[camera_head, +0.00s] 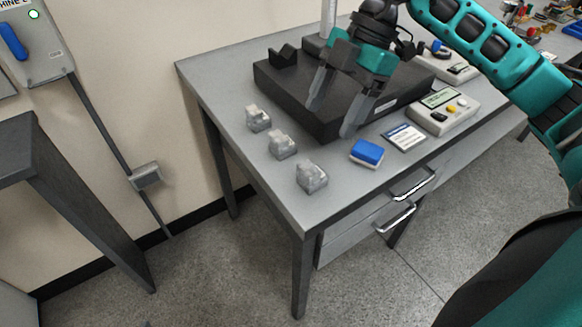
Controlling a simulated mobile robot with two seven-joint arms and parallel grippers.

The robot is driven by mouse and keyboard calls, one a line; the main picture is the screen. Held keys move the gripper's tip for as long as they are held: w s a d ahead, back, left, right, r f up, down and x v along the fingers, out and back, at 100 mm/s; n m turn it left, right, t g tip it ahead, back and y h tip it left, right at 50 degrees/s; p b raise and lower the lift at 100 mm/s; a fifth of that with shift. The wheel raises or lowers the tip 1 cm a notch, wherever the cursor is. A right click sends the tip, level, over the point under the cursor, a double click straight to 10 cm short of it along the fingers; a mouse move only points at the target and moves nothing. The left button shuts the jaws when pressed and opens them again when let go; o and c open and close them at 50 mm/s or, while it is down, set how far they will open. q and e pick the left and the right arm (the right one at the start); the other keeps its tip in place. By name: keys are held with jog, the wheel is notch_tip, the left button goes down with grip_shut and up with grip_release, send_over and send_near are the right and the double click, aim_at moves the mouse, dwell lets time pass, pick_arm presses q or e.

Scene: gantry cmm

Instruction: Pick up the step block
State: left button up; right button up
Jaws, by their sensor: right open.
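Three small light-grey metal blocks with stepped tops stand apart in a row on the left part of the table: the far block (258,119), the middle block (282,145) and the near block (311,177). They look alike, and I cannot tell which one is the step block. My right gripper (330,118) points down with its two grey fingers spread and nothing between them. It is over the front part of the black plate, to the right of the blocks and apart from them. My left gripper is out of view.
The thick black plate (290,95) carries a black V-shaped piece (283,55). A blue block (367,153), a small label card (404,137) and a grey device with a display (443,110) lie along the table's (240,157) front. The front left corner is clear.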

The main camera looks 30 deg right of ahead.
aim_at(313, 166)
jog(key=shift+h, duration=0.4)
jog(key=x, duration=0.4)
jog(key=b+x, duration=0.1)
jog(key=x, duration=0.3)
jog(key=b+x, duration=0.1)
jog(key=x, duration=0.3)
jog(key=shift+s+d+f, duration=0.1)
jog(key=shift+d+f, duration=0.15)
jog(key=shift+d, duration=0.1)
jog(key=shift+c, duration=0.4)
jog(key=shift+m, duration=0.3)
jog(key=c, duration=1.1)
